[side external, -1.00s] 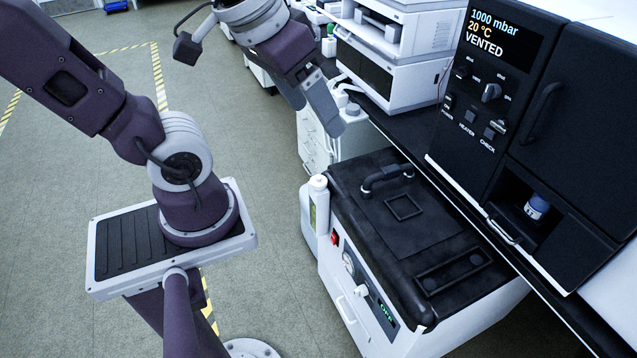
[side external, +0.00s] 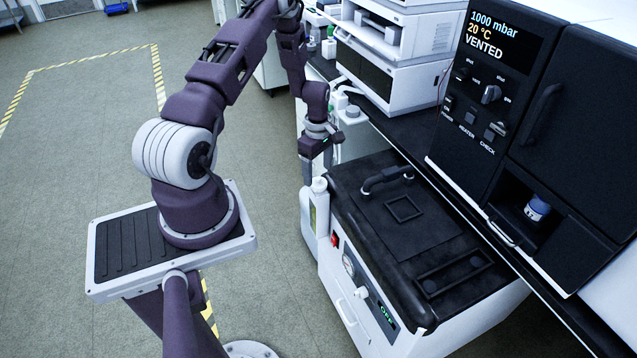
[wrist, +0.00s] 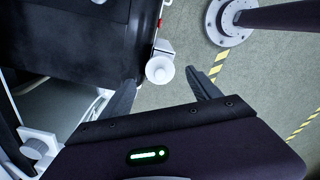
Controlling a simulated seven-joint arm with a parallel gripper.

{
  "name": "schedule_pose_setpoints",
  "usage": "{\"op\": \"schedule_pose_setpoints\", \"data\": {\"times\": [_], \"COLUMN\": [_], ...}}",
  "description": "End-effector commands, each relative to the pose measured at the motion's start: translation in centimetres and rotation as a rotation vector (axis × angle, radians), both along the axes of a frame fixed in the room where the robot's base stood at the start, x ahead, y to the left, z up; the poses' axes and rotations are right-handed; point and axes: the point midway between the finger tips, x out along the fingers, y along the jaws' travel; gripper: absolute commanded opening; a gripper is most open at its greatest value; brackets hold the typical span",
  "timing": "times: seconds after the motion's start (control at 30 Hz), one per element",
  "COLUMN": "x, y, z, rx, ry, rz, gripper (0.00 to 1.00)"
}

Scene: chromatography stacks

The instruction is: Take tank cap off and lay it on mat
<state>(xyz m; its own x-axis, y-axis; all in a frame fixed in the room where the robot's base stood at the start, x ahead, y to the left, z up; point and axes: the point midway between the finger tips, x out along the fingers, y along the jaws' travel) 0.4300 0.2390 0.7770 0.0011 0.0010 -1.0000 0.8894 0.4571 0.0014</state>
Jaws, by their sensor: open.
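The tank cap (side external: 319,184) is white and round. It sits on top of a narrow white tank (side external: 320,212) with a greenish window, fixed to the near left corner of a black-topped cabinet. My gripper (side external: 322,170) is open and empty, pointing down just above the cap. In the wrist view the cap (wrist: 160,69) lies between the tips of my open fingers (wrist: 161,76), with no contact visible. A small dark square with a raised outline (side external: 404,208) lies on the cabinet top; I cannot tell for sure that it is the mat.
The cabinet top (side external: 385,245) carries a raised black handle (side external: 387,176) and a dark slotted strip (side external: 453,273). A black bench behind holds white instruments (side external: 395,65) and a large black oven (side external: 560,110) with a blue-capped bottle (side external: 537,208). The cabinet top is otherwise clear.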

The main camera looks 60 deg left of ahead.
Motion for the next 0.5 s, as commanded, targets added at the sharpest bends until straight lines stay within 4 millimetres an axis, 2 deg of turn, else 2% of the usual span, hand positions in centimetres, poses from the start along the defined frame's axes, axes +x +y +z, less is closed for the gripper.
{"op": "schedule_pose_setpoints", "data": {"times": [0.03, 0.17, 0.4, 0.5], "x": [0.0, 0.0, 0.1, 0.1], "y": [-0.3, -0.3, -0.2, -0.3], "z": [-1.1, -3.0, -3.3, -3.2], "rx": [-0.004, -0.002, 0.0, 0.0], "ry": [0.003, 0.002, 0.001, 0.001], "rz": [-0.001, -0.002, -0.003, -0.003], "gripper": [0.72, 0.72, 0.72, 0.54]}}
